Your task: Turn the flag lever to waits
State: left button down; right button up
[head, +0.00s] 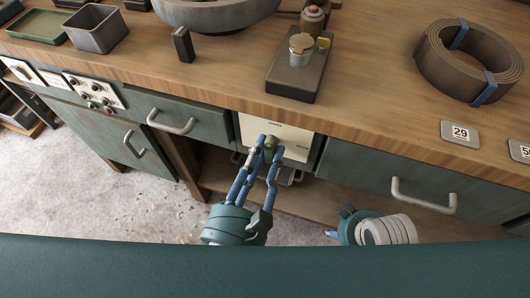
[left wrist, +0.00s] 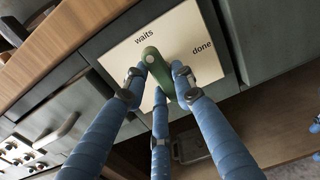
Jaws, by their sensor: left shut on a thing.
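The green flag lever (left wrist: 150,59) stands on a cream plate (left wrist: 122,60) marked "waits" at the upper left and "done" at the right in the left wrist view. The lever's free end, with a pale dot, lies just below the word "waits". In the head view the plate (head: 295,140) is on the bench front, and the lever (head: 270,143) shows small at my fingertips. My left gripper (head: 262,150) is shut on the lever, its blue fingers around it. Of my right arm only a teal and grey part shows low in the head view; its fingers are not clear.
A drawer handle (head: 424,196) sticks out right of the plate, another (head: 171,122) to the left. Switches (head: 95,92) are further left. Above, the wooden bench top carries a dark block with a metal cap (head: 301,48) and a coiled belt (head: 468,62). An open shelf lies below.

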dwell(0.3)
pick_arm(q)
jog(key=c, duration=1.4)
grip_release()
jog(key=shift+c, duration=0.2)
